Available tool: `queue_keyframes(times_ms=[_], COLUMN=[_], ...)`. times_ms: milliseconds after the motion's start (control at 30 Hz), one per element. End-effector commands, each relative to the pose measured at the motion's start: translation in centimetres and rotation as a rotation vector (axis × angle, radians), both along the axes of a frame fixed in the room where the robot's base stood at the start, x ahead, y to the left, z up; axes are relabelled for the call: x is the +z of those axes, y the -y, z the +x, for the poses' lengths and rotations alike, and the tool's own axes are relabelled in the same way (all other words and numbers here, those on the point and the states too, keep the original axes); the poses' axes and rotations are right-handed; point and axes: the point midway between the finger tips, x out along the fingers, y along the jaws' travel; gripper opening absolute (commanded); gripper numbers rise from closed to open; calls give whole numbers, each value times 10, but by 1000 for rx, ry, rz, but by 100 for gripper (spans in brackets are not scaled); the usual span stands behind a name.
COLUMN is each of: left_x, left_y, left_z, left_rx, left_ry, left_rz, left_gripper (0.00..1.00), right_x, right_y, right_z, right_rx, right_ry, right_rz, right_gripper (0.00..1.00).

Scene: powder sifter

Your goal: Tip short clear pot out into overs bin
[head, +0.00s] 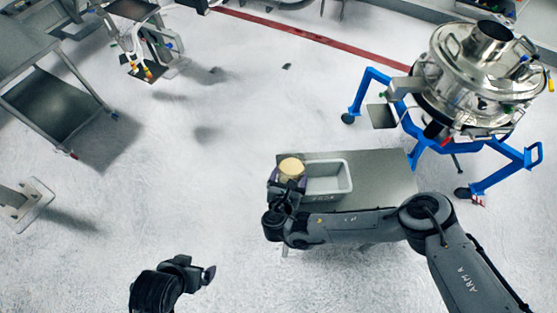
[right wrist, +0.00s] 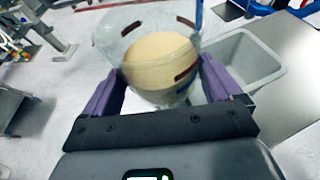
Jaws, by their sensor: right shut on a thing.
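The short clear pot (right wrist: 118,47) is held between the purple fingers of my right gripper (right wrist: 160,88). It holds pale tan powder and shows dark red marks on its wall. In the head view the pot's tan contents (head: 291,168) show just left of the grey bin (head: 342,191). My right gripper (head: 287,181) is shut around the pot there. The bin (right wrist: 246,37) is an open rectangular tub beside the pot; the part of its inside that shows looks empty. My left gripper (head: 196,274) is low in the head view, away from the pot; its opening is unclear.
The bin stands on a grey metal table (head: 385,170). A shiny steel sifter (head: 478,75) on a blue wheeled frame (head: 410,125) stands at the right. A metal shelf table (head: 50,105) is at the left. The floor between is mostly clear.

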Motion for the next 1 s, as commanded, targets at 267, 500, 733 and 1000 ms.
queue_keyframes(times_ms=[267, 500, 733, 1000], left_x=[53, 59, 41, 37], left_y=[2, 3, 3, 2], left_z=[0, 0, 0, 0], left_rx=[3, 8, 7, 3], left_ry=[0, 0, -1, -3], left_rz=[-6, -13, -13, -6], left_gripper=[100, 100, 100, 100], right_x=[16, 15, 1, 1], right_y=[61, 80, 79, 75], right_z=[8, 11, 11, 10], right_rx=[-77, -94, -96, -93], right_ry=[-2, -8, -37, -53], right_rz=[-1, 16, 106, 158], right_gripper=[49, 49, 49, 49])
